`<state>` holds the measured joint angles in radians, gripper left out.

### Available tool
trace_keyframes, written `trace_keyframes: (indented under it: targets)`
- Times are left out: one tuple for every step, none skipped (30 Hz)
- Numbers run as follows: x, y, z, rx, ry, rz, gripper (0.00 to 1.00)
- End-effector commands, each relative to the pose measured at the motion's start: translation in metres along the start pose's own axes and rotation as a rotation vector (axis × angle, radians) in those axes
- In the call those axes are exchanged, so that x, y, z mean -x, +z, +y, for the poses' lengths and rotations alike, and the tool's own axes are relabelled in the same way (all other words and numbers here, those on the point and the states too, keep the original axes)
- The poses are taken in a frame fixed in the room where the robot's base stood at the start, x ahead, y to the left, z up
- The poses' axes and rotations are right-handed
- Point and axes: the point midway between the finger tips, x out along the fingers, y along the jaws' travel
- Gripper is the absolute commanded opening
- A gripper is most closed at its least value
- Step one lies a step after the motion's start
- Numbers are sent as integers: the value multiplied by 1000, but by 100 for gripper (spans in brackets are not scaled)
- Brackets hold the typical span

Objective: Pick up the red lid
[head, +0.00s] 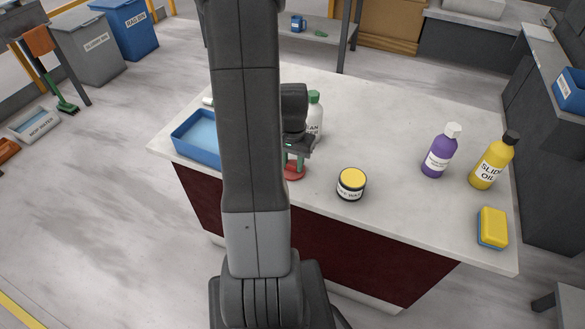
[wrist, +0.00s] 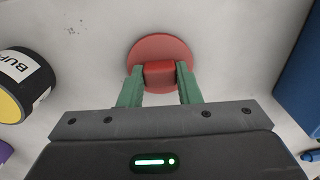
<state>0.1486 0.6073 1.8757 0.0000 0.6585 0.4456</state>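The red lid (head: 294,172) is a round disc with a block-shaped knob on top. It is at the front of the pale stone slab (head: 390,125), partly hidden by my arm in the head view. In the wrist view the lid (wrist: 160,50) lies beyond my fingertips. My gripper (wrist: 160,73) has green fingers, one on each side of the knob and pressed close against it, with no clear gap. My gripper also shows above the lid in the head view (head: 295,160). I cannot tell whether the lid touches the slab.
A yellow-topped black jar (head: 351,184) stands right of the lid. A blue tray (head: 196,139) is to the left, partly behind my arm. A white green-capped bottle (head: 315,117) stands behind my gripper. Purple (head: 440,152) and yellow (head: 491,162) bottles and a sponge (head: 492,228) are farther right.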

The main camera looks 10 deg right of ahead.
Motion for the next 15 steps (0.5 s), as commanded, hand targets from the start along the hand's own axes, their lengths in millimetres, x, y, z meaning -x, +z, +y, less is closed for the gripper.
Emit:
trace_keyframes:
  targets:
    - [0, 0, 0, 0, 0, 0, 13]
    - [0, 0, 0, 0, 0, 0, 9]
    - [0, 0, 0, 0, 0, 0, 8]
    - [0, 0, 0, 0, 0, 0, 8]
    - [0, 0, 0, 0, 0, 0, 8]
    - [0, 0, 0, 0, 0, 0, 8]
    - [0, 0, 0, 0, 0, 0, 8]
    - [0, 0, 0, 0, 0, 0, 8]
    - [1, 0, 0, 0, 0, 0, 8]
    - [2, 0, 0, 0, 0, 1, 8]
    - [4, 0, 0, 0, 0, 1, 8]
    - [7, 0, 0, 0, -1, 1, 8]
    - [10, -1, 0, 0, -1, 2, 8]
    - [14, -1, 0, 0, -2, 4, 8]
    - [20, -1, 0, 0, -2, 4, 8]
